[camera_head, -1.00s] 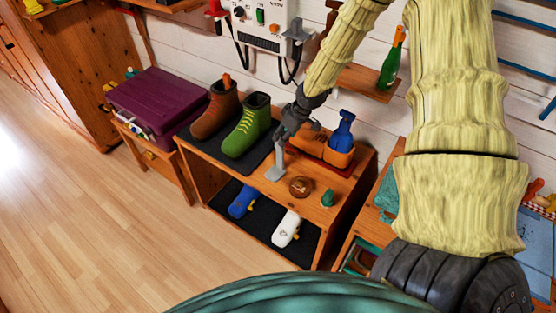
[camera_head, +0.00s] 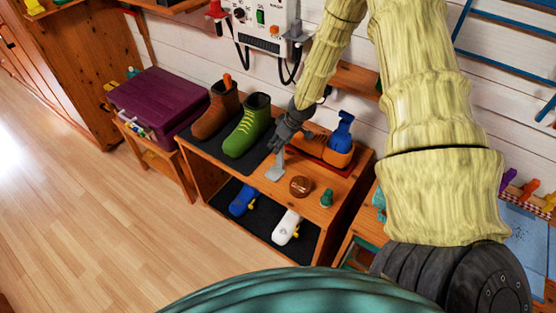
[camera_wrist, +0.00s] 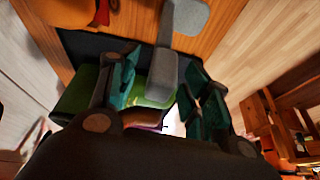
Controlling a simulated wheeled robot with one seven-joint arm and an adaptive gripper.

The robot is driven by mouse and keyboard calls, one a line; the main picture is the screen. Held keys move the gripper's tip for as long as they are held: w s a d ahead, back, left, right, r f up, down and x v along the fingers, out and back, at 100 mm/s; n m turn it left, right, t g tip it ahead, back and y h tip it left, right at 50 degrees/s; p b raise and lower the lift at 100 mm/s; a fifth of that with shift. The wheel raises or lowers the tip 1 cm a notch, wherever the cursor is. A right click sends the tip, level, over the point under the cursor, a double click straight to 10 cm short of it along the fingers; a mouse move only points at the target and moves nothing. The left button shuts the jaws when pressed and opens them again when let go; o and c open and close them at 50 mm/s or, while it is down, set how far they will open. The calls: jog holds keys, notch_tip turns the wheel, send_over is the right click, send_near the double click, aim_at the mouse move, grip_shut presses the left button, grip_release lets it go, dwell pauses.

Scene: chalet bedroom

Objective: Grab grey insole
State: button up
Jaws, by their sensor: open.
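The grey insole (camera_head: 275,170) is on the wooden bench top (camera_head: 262,185), beside the dark mat under the boots. Its upper part is hidden behind my gripper in the head view. My gripper (camera_head: 281,147) is right at the insole's upper end, pointing down. In the wrist view, my gripper (camera_wrist: 160,88) is open, with the near end of the grey insole (camera_wrist: 178,45) showing between its dark teal fingers. The far end widens into a flat lighter part. I cannot tell whether the fingers touch it.
A green boot (camera_head: 247,130) and a brown boot (camera_head: 217,115) stand just left of my gripper. A brown shoe on a red tray (camera_head: 345,168) is close on the right. A round brown tin (camera_head: 301,187) and a small green item (camera_head: 327,198) sit in front.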

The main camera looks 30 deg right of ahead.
grip_shut()
jog(key=shift+r, duration=0.15)
